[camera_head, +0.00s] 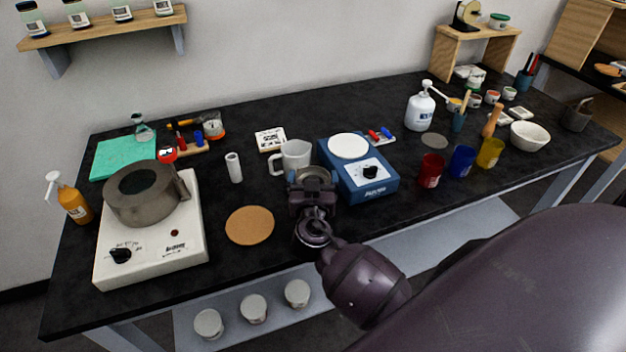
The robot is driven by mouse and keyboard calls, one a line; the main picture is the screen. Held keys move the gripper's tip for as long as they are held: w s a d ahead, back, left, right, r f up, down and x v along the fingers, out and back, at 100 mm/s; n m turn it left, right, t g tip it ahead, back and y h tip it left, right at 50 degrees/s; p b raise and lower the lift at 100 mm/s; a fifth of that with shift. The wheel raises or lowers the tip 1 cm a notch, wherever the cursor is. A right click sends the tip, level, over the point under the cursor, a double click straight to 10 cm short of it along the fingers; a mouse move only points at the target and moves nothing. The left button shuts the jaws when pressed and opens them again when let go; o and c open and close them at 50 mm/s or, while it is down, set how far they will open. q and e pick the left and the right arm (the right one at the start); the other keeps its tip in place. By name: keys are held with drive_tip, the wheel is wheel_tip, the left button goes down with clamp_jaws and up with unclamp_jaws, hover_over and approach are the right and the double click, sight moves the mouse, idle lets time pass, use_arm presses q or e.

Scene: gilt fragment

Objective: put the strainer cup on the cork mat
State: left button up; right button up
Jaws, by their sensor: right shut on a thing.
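The round cork mat (249,226) lies flat and bare on the black table, left of my right gripper. My right gripper (311,190) is shut on a grey metal cup, which I take to be the strainer cup (318,174). The gripper hides much of the cup. The cup is in front of the white mug and left of the blue device; I cannot tell how high it is above the table. My left gripper is not in view.
A white hotplate with a dark pot (146,193) stands left of the mat. A white mug (294,156) and a blue device (378,186) stand close to the held cup. A white cylinder (234,168) stands behind the mat. The table around the mat is mostly clear.

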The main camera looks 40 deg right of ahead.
drive_tip(key=shift+f+b, duration=0.2)
drive_tip(key=shift+b, duration=0.15)
drive_tip(key=o, duration=0.6)
drive_tip(key=shift+o, duration=0.2)
